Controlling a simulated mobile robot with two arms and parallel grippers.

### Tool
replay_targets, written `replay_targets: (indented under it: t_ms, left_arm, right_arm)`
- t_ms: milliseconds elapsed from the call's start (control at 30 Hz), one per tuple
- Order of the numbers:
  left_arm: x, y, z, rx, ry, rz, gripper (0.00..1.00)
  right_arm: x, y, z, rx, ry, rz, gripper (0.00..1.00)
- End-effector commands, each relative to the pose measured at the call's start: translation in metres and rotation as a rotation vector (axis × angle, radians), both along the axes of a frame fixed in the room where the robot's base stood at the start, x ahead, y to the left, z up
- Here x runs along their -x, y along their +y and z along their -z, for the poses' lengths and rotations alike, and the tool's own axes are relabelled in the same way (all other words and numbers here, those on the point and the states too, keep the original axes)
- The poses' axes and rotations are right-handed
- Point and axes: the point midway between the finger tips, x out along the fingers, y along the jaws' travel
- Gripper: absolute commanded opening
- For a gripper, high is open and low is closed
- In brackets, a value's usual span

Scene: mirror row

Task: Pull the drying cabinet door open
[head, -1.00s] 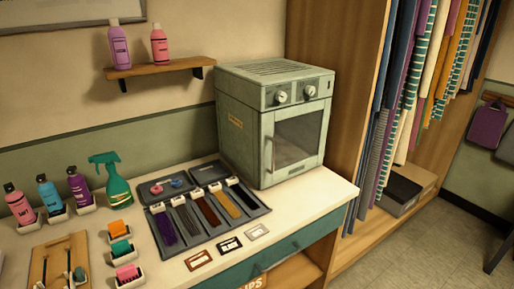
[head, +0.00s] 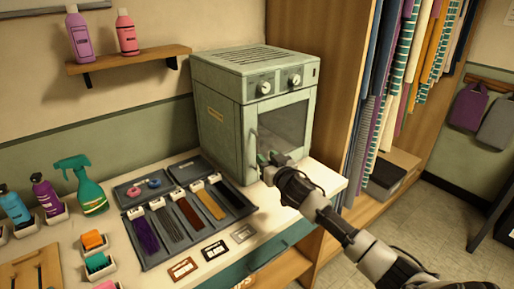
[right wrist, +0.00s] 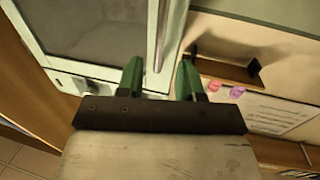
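The drying cabinet (head: 222,130) is a grey-green box on the counter with two knobs on its upper front. Its door (head: 285,122) has a dark window and looks closed. The upright bar handle (head: 253,145) is on the door's left side. My right gripper (head: 268,159) is at the handle's lower part, hiding some of it. In the right wrist view, the green fingers (right wrist: 160,80) are apart, and the pale handle bar (right wrist: 163,40) runs down between them. No clear contact with either finger shows. My left gripper is out of view.
Left of the cabinet, a dark tray (head: 160,262) holds several hair swatches on the counter. A green spray bottle (head: 88,190) and other bottles stand farther left. A wall shelf (head: 130,60) holds two bottles. A wooden wardrobe (head: 340,60) with hanging cloths stands close on the right.

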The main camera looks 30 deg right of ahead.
Motion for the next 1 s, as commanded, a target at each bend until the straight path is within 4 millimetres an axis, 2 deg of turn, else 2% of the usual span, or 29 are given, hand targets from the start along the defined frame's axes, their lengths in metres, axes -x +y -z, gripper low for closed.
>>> replay_targets:
  t_ms: [200, 400, 600, 867, 900, 1000]
  left_arm:
    - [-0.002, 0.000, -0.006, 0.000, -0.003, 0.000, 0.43]
    - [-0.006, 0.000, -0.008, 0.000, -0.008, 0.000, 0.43]
    - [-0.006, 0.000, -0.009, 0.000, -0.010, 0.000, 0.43]
    - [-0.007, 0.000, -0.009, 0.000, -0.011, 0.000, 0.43]
    - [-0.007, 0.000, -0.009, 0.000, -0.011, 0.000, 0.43]
    - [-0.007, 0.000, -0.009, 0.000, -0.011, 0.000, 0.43]
  right_arm:
    - [-0.036, -0.004, -0.002, -0.001, 0.000, 0.001, 0.36]
    - [-0.057, -0.007, 0.000, -0.001, 0.002, 0.001, 0.36]
    - [-0.066, -0.008, 0.000, 0.002, 0.002, 0.000, 0.36]
    - [-0.067, -0.008, 0.000, 0.002, 0.002, 0.000, 0.36]
    - [-0.067, -0.008, 0.001, 0.002, 0.002, 0.000, 0.35]
    - [-0.067, -0.008, 0.001, 0.001, 0.002, 0.000, 0.20]
